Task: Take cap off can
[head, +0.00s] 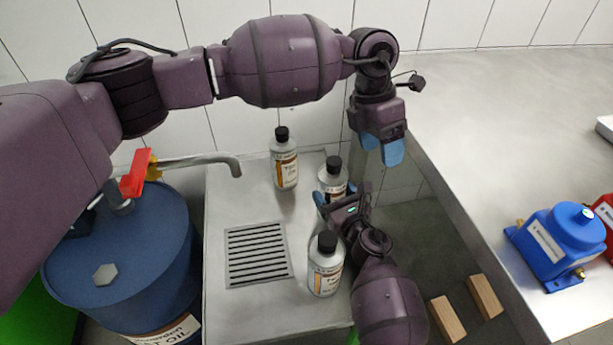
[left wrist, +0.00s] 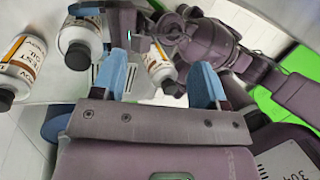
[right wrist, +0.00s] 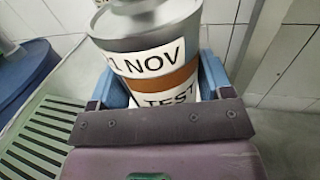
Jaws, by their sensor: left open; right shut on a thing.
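Three grey cans with orange-and-white labels and black caps stand upright on a metal bench. My right gripper (head: 334,200) is shut around the body of the middle can (head: 333,181), its blue fingers on either side of the label in the right wrist view (right wrist: 160,75). That can's black cap (head: 334,162) is on it. My left gripper (head: 383,148) is open and empty, above and to the right of the held can, apart from it. In the left wrist view the held can (left wrist: 82,38) lies beyond the left finger.
One can (head: 286,170) stands behind, another (head: 325,274) in front. A drain grate (head: 257,254) is left of them. A blue drum (head: 130,255) with a tap stands at left. A blue pump (head: 560,240) sits on the right counter; wooden blocks (head: 447,318) lie below.

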